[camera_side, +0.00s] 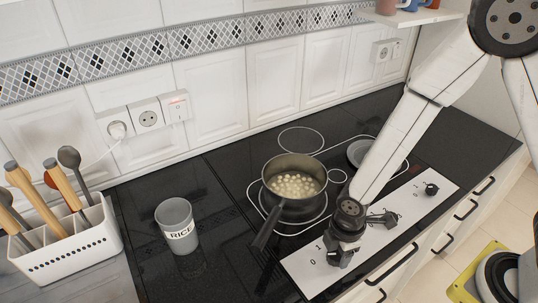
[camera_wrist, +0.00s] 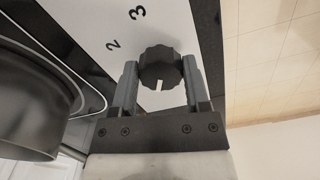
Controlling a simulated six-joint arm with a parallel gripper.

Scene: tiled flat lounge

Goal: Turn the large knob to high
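The large knob (camera_wrist: 158,64) is black with a ridged edge, seen in the wrist view on a white panel. Its white pointer mark faces down toward my gripper's base. The printed numbers 2 and 3 are at its upper left. My gripper (camera_wrist: 161,80) has one finger on each side of the knob. The fingers look closed up against its sides, with no clear gap. In the side view, my gripper (camera_side: 346,235) is low over the control panel (camera_side: 302,274), near printed 1 and 0, and largely hides the knob there.
A pot (camera_side: 268,183) of pale round pieces sits on the black hob, its handle near my gripper. A smaller knob (camera_side: 431,189) is at the panel's far end.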

